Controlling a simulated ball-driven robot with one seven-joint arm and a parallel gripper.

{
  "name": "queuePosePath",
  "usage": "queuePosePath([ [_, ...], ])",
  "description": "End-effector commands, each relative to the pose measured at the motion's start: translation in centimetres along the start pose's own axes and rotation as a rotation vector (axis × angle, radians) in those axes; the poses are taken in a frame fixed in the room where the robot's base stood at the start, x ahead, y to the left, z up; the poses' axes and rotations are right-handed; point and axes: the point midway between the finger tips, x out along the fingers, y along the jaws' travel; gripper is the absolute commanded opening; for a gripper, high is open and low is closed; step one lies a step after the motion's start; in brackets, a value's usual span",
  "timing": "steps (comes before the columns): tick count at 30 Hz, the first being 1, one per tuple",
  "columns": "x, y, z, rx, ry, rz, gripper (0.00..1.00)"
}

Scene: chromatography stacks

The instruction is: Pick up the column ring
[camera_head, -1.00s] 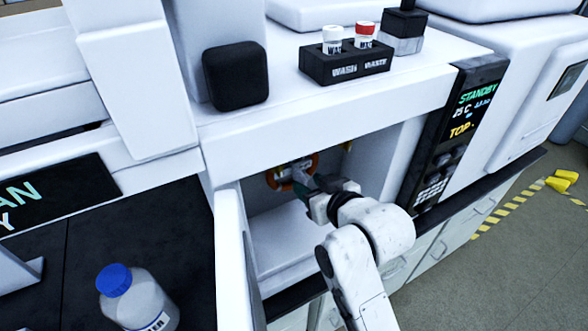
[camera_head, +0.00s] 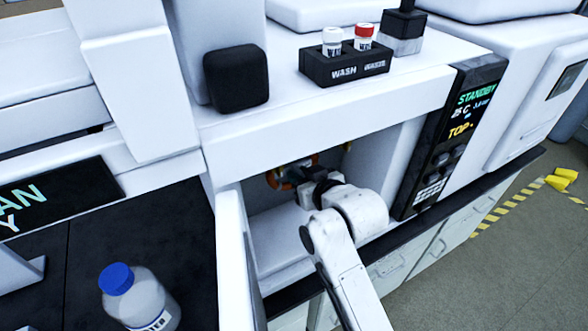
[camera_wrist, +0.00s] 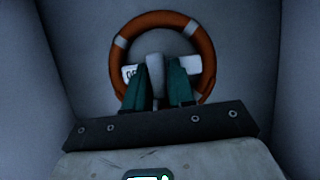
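The column ring (camera_wrist: 203,45) is an orange ring with pale bands, upright at the back of the oven compartment. A white label (camera_wrist: 190,63) runs across its middle. A grey stem (camera_wrist: 155,72) stands in front of the label. In the head view only part of the ring (camera_head: 271,180) shows; my arm hides the rest. My gripper (camera_wrist: 160,80) has two green fingers, apart, one on each side of the grey stem and in front of the ring's lower part. I see a gap between stem and right finger; contact on the left is unclear.
The compartment walls (camera_wrist: 50,40) stand close on both sides. An open white door (camera_head: 231,255) is left of my arm. A black wash and waste vial holder (camera_head: 345,68) sits on top. A blue-capped bottle (camera_head: 140,293) stands on the dark bench at left.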

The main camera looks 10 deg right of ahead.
Motion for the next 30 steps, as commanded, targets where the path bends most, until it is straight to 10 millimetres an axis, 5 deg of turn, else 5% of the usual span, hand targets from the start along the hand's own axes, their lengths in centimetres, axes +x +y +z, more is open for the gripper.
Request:
queuePosePath([
  [7,0.0,0.0,0.0,0.0,0.0,0.0,0.0],
  [23,-0.3,0.0,-0.7,-0.001,0.003,0.0,0.0],
  [30,-2.5,0.0,-0.5,0.001,0.0,0.0,0.0],
])
